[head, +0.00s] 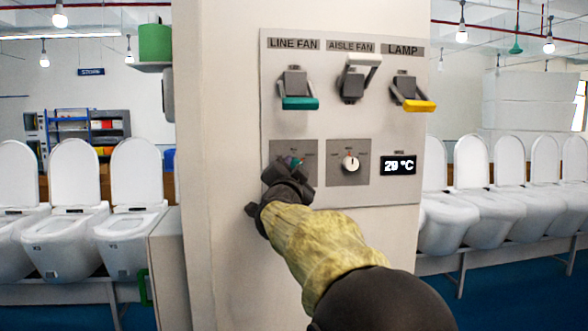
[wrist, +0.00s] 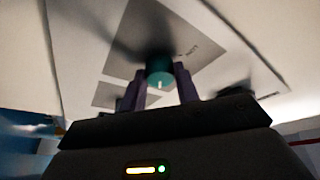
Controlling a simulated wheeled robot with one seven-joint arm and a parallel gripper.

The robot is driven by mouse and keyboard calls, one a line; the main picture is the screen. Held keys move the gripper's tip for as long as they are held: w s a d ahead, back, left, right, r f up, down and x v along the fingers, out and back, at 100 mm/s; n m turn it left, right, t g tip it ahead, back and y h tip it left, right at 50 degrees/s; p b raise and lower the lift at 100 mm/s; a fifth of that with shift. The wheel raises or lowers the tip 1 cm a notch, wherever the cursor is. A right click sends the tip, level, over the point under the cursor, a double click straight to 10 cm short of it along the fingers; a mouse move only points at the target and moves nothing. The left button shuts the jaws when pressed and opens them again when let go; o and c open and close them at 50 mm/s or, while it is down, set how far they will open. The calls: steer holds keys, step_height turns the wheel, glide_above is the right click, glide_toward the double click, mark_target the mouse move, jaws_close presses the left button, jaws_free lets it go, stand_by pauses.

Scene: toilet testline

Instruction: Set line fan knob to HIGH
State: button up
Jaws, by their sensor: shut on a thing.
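The control panel (head: 340,118) is on a white pillar. The line fan knob (wrist: 159,71) is teal with a light pointer mark and sits between the two fingers of my gripper (wrist: 162,84) in the wrist view. My gripper (head: 291,168) is shut on it in the head view, where the gripper hides most of the knob and much of its dial plate (head: 307,151). The knob's setting cannot be read. Above it, the LINE FAN lever (head: 299,103) has a teal handle pointing down.
Right of my gripper is a white knob (head: 350,163) under the AISLE FAN lever (head: 362,72), whose handle is up. The yellow LAMP lever (head: 418,105) is down. A display (head: 398,165) reads 29 °C. Toilets (head: 132,215) line both sides behind the pillar.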

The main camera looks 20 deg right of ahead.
stand_by(0.4)
steer(key=o, duration=1)
steer(key=b+v, duration=0.5)
steer(key=v, duration=1.2)
steer(key=shift+s+a, duration=0.1)
steer(key=shift+a, duration=0.1)
